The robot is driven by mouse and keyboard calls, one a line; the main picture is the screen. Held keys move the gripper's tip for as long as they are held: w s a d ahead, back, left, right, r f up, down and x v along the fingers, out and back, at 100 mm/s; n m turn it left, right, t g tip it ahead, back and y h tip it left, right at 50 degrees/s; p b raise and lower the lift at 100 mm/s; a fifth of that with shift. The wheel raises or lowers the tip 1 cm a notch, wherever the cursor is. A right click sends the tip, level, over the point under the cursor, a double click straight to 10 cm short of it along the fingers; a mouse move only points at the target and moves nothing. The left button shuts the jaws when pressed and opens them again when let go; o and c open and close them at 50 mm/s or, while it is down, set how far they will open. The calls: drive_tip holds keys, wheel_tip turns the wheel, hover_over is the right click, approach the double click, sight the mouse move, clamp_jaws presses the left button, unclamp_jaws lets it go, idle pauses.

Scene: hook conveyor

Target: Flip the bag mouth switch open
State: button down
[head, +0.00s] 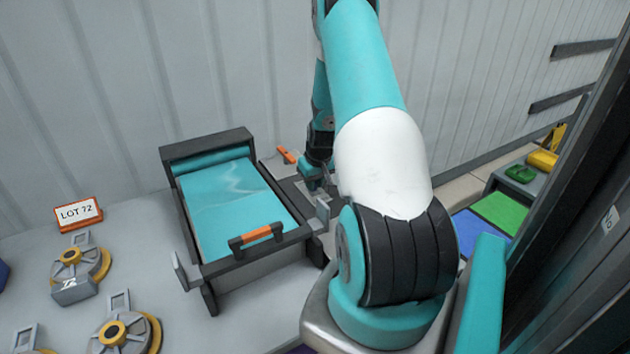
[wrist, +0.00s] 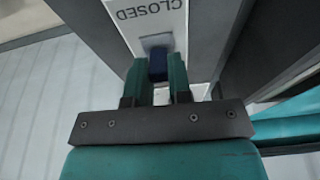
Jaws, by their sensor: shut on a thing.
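The bag mouth switch (wrist: 158,66) shows in the wrist view as a dark blue lever on a pale plate (wrist: 150,20). The plate reads "CLOSED", upside down in this view. My gripper (wrist: 157,82) is shut on the lever, with one teal finger on each side of it. The fingers hide part of the lever. In the head view my gripper (head: 314,182) is beside the right side of the teal-topped machine (head: 190,230), partly behind my arm. The switch cannot be made out in the head view.
The machine has a dark frame and an orange front handle (head: 257,234). A ribbed wall (head: 250,60) rises behind. Green and yellow trays (head: 521,173) are at the right.

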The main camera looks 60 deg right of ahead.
drive_tip(key=g, duration=0.1)
drive_tip(key=w+g+y, duration=0.1)
drive_tip(key=g, duration=0.1)
drive_tip(key=shift+w+d+y+p, duration=0.1)
drive_tip(key=shift+d+y+p, duration=0.2)
drive_tip(key=shift+p, duration=0.05)
drive_tip(key=shift+w+d+f+g+y+b, duration=0.25)
drive_tip(key=shift+g+y, duration=0.3)
drive_tip(key=shift+g, duration=0.4)
drive_tip(key=shift+w+d+g+y+b, duration=0.1)
drive_tip(key=shift+w+g+y+b, duration=0.35)
drive_tip(key=shift+g, duration=0.5)
drive_tip(key=shift+s, duration=0.1)
drive_tip(key=c, duration=1)
unclamp_jaws()
drive_tip(key=shift+c, duration=0.2)
